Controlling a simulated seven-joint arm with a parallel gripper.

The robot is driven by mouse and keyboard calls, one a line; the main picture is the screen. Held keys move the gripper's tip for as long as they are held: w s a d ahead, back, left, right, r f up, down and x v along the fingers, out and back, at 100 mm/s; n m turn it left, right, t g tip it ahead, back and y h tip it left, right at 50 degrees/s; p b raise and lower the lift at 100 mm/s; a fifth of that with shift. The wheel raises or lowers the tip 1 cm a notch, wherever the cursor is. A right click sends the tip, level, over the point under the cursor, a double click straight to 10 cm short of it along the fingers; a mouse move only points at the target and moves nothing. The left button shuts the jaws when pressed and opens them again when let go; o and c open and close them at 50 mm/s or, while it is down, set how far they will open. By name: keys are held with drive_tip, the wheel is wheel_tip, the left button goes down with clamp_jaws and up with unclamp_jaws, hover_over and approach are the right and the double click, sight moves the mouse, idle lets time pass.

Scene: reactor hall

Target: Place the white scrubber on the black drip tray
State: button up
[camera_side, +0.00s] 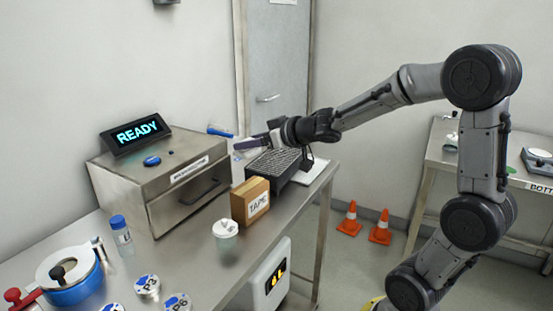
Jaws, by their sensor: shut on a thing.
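My gripper (252,143) is at the back end of the steel bench, pointing left, above the black drip tray (288,177). The tray has a grated top and stands behind the cardboard box. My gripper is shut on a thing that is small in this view. A pale piece (243,154) shows just under the fingertips, apparently the white scrubber; the fingers hide part of it. It appears to be above the tray's far left end; I cannot tell whether it touches the grate.
A cardboard box marked TAPE (257,207) and a lidded cup (226,229) stand in front of the tray. A steel cabinet (170,180) with a READY display (137,134) stands left. A blue-capped bottle (121,236), a blue pot (73,288) and labelled discs (147,286) are nearer.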

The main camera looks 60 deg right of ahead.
drive_tip(key=s+d+m+h, duration=0.3)
drive_tip(key=s+d+h, duration=0.15)
drive_tip(key=d, duration=1.05)
hover_over(279, 160)
drive_tip(key=shift+g+y, duration=0.4)
drive_tip(key=shift+y, duration=0.05)
drive_tip(key=f, duration=0.9)
drive_tip(key=shift+s+a, duration=0.25)
drive_tip(key=shift+s, duration=0.1)
drive_tip(key=f, duration=0.3)
drive_tip(key=shift+w+d, duration=0.2)
drive_tip(key=shift+w, duration=0.15)
drive_tip(key=shift+f, duration=0.4)
drive_tip(key=shift+f, duration=0.15)
drive_tip(key=o, duration=1.3)
drive_tip(key=shift+o, duration=0.2)
